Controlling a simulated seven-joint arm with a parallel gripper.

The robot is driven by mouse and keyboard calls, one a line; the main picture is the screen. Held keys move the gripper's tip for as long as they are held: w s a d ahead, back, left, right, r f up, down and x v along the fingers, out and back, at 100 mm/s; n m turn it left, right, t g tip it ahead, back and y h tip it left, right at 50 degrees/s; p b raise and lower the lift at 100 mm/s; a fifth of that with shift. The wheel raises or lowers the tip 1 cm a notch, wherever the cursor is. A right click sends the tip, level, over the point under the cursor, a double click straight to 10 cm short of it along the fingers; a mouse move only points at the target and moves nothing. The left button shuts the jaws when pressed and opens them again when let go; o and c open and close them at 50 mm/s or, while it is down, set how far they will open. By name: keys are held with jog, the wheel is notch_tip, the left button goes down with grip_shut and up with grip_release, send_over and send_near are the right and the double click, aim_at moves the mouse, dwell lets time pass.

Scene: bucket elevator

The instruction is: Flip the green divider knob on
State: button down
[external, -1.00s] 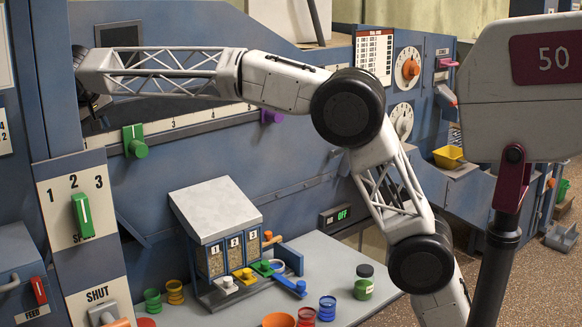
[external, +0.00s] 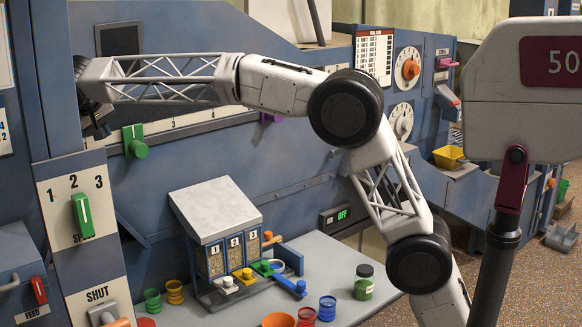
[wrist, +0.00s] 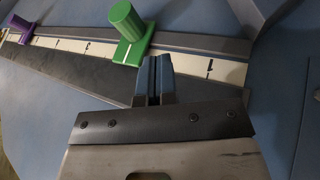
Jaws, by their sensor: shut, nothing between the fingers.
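The green knob (external: 135,141) sits on a slider plate on the pale marked rail of the blue machine. In the wrist view the green knob (wrist: 126,22) stands out from its plate with a white line. My gripper (external: 103,131) hangs just left of it in the external view, partly hidden by my own wrist. In the wrist view my gripper (wrist: 154,62) has its fingers together and empty, just below the rail and beside the green plate. The fingers look apart from the knob.
A purple knob (wrist: 19,26) sits further along the same rail. A green lever (external: 82,214) stands on the 1-2-3 panel. A small display (external: 343,214) reads OFF. A hopper box (external: 215,210) and several coloured cups stand on the grey table (external: 325,262).

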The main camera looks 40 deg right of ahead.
aim_at(133, 145)
jog(key=d+f, duration=0.2)
jog(key=w+d+f, duration=0.1)
jog(key=d+f, duration=0.1)
jog(key=w+d+f, duration=0.1)
jog(key=d+f, duration=0.1)
jog(key=d, duration=0.1)
jog(key=shift+w+f, duration=0.2)
jog(key=shift+f, duration=0.15)
dwell(0.4)
jog(key=d, duration=2.3)
jog(key=shift+a, duration=0.15)
